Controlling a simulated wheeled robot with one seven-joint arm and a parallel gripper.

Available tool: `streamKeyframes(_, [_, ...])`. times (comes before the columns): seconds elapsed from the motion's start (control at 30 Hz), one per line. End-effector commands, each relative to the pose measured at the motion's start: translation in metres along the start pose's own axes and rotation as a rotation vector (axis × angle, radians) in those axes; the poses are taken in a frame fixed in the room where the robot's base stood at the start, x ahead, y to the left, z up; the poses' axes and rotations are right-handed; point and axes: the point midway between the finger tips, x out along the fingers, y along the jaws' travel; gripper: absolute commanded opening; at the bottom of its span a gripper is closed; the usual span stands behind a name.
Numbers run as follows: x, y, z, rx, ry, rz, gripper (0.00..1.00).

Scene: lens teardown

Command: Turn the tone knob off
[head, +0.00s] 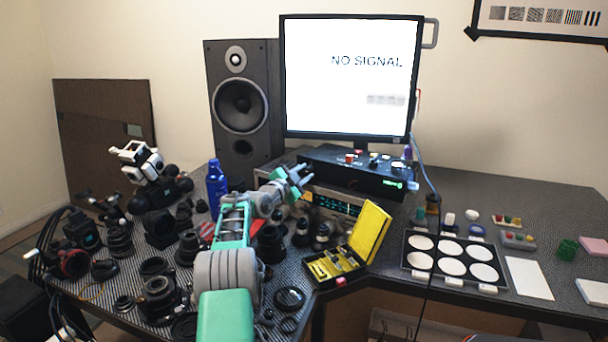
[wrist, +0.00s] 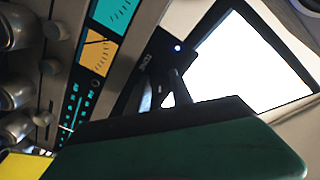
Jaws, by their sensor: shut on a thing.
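My gripper (head: 303,174) is at the left end of the front of a black box (head: 352,178) under the monitor. In the wrist view my fingers (wrist: 165,92) reach to the dark front of this box, near small white lettering and a blue light (wrist: 178,48). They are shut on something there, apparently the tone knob. The knob itself is hidden by the fingers, so its pointer and setting cannot be read. A silver receiver (head: 318,207) sits below the box. Its teal dial (wrist: 112,12), yellow dial (wrist: 97,52) and grey knobs (wrist: 52,67) show in the wrist view.
The monitor (head: 350,80) reads NO SIGNAL. A speaker (head: 240,100) and a blue bottle (head: 216,185) stand left. Camera parts crowd the left desk. An open yellow case (head: 369,233) lies before the receiver. A tray of white discs (head: 452,238) lies right.

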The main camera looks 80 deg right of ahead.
Motion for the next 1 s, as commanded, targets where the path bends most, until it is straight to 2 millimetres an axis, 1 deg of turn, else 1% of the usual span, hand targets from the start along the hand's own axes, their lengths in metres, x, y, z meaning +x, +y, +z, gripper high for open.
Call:
streamKeyframes(0.27, [-0.0001,0.0008,0.0006,-0.042,0.0,0.001,0.0])
streamKeyframes(0.47, [-0.0001,0.0012,0.001,-0.147,0.0,0.001,0.0])
streamKeyframes(0.67, [-0.0001,0.001,0.0008,-0.311,0.0,0.001,0.0])
streamKeyframes(1.0, [-0.0001,0.0007,0.0003,-0.635,-0.001,0.001,0.0])
